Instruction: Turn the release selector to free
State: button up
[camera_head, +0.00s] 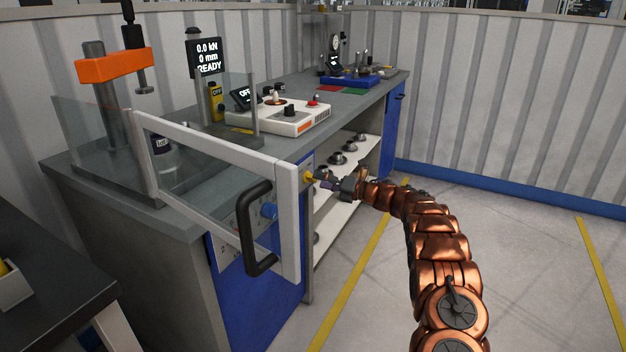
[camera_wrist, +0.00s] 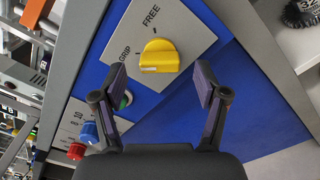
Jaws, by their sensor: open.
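The release selector is a yellow knob (camera_wrist: 159,57) on a grey plate (camera_wrist: 190,36) marked FREE and GRIP, on the blue front panel. In the wrist view its ridge lies roughly level, with its left end nearer the GRIP mark; FREE is above it. My gripper (camera_wrist: 160,88) is open, with one finger on each side below the knob and a gap to it; no contact shows. In the head view my gripper (camera_head: 332,183) is at the cabinet's front, just right of the yellow knob (camera_head: 308,177).
A clear guard door with a white frame (camera_head: 215,148) and black handle (camera_head: 256,230) stands just left of the gripper. Blue (camera_wrist: 89,130), red (camera_wrist: 76,151) and green (camera_wrist: 126,99) controls sit near the left finger. Shelves (camera_head: 350,165) hold metal parts. The floor at right is clear.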

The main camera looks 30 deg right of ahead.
jog(key=shift+x, duration=1.7)
jog(key=c, duration=1.2)
jog(key=shift+o, duration=0.2)
